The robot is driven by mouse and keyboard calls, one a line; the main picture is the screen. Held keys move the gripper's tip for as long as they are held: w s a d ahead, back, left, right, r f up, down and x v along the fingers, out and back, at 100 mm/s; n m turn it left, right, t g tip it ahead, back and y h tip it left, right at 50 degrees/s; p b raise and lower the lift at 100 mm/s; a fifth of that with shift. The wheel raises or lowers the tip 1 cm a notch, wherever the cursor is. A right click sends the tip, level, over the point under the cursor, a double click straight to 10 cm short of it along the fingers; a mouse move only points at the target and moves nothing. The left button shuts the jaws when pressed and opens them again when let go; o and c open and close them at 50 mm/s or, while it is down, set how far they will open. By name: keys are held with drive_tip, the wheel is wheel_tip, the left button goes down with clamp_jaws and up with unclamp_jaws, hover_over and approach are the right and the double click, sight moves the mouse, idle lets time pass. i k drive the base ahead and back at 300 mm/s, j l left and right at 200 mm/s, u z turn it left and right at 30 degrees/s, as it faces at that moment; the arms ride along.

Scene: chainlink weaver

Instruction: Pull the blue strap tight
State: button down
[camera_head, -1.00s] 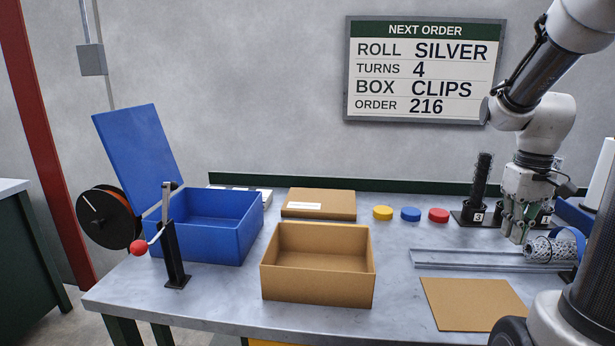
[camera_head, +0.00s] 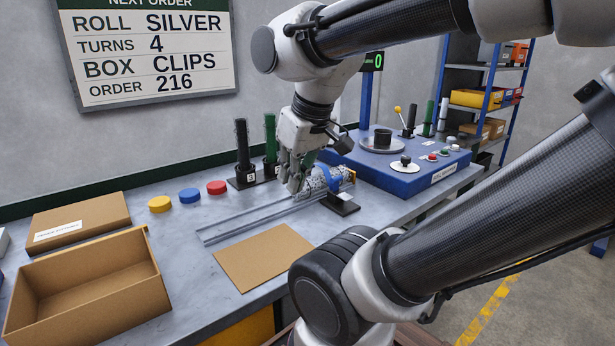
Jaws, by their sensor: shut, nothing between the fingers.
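The blue strap (camera_head: 334,178) is wrapped around a silver mesh roll (camera_head: 315,184) near the right end of the metal rails. The roll lies on its side by a small black stand (camera_head: 341,204). My gripper (camera_head: 294,186) points down at the left end of the roll, fingers shut, with nothing seen between them. Whether the fingertips touch the roll I cannot tell. My gripper hides part of the roll, and the strap's free end is not clear.
A cardboard sheet (camera_head: 264,257) lies in front of the rails (camera_head: 247,220). An open cardboard box (camera_head: 88,288) stands at left. Red (camera_head: 216,187), blue (camera_head: 189,195) and yellow (camera_head: 160,204) discs lie behind. Dark upright rolls (camera_head: 243,150) and a blue machine (camera_head: 400,172) stand at the back.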

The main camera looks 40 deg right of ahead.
sight(336, 181)
drive_tip(key=z, duration=1.15)
